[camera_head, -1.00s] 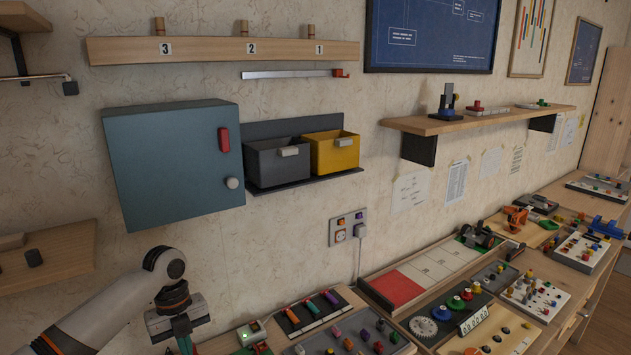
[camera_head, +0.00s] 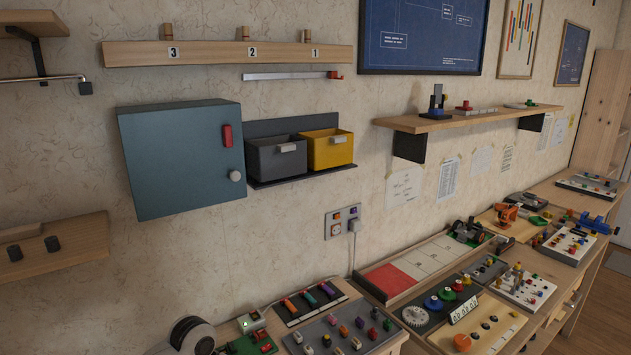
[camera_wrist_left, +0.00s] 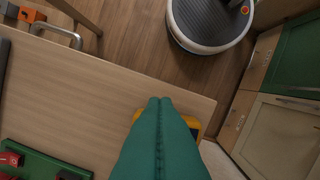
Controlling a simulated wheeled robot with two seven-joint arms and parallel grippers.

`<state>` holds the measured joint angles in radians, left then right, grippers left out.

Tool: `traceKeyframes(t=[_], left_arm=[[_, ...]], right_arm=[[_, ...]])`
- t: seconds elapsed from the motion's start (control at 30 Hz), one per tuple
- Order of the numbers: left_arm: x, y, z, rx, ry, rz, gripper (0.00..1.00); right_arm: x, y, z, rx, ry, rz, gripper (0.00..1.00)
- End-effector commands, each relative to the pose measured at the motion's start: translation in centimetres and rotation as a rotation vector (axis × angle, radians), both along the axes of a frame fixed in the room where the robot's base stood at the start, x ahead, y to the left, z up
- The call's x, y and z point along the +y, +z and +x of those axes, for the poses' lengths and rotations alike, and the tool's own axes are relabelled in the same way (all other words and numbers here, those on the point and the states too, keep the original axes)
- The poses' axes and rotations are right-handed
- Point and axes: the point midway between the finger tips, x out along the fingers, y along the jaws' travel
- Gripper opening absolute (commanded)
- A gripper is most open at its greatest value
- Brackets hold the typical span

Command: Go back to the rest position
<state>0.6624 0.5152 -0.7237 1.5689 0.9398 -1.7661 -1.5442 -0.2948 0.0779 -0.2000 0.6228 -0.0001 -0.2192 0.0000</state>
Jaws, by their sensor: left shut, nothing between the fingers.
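My left gripper (camera_wrist_left: 160,104) shows in the left wrist view as two green fingers pressed together with nothing between them. It is over the corner of a wooden tabletop (camera_wrist_left: 95,95). A yellow thing (camera_wrist_left: 192,124) shows partly behind the fingers, and most of it is hidden. In the head view only a white and dark part of my left arm shows at the bottom edge, and the gripper is below the picture. My right gripper is in neither view.
A green board (camera_wrist_left: 40,155) with a red switch lies on the tabletop. A green-fronted cabinet (camera_wrist_left: 298,60) stands at the right over wooden floor. In the head view, a bench of boards runs below a wall with a blue cabinet (camera_head: 180,160), grey bin (camera_head: 275,160) and yellow bin (camera_head: 330,150).

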Motion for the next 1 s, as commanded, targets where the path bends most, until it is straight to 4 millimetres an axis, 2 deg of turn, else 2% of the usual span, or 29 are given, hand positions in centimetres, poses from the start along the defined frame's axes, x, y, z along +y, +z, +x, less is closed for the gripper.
traceKeyframes(t=[0.03, 0.2, 0.37, 0.5, 0.6, 1.0], left_arm=[[-1.2, -1.2, -1.5, 0.000, 0.048, -0.013, 0.00], [-4.9, -4.0, -6.6, -0.020, 0.354, -0.071, 0.00], [-6.3, -5.1, -12.1, -0.028, 0.804, -0.144, 0.00], [-5.1, -5.0, -15.6, -0.031, 1.176, -0.178, 0.00], [-4.0, -4.7, -17.6, -0.035, 1.372, -0.187, 0.00], [0.9, -3.2, -23.2, -0.083, 1.921, -0.181, 0.00]], right_arm=[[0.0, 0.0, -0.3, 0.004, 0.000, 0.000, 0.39], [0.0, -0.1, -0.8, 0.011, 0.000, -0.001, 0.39], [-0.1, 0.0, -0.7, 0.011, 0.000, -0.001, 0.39], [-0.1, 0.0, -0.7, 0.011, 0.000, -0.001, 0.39], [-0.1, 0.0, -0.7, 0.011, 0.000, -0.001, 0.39], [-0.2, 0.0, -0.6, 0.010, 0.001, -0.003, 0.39]])
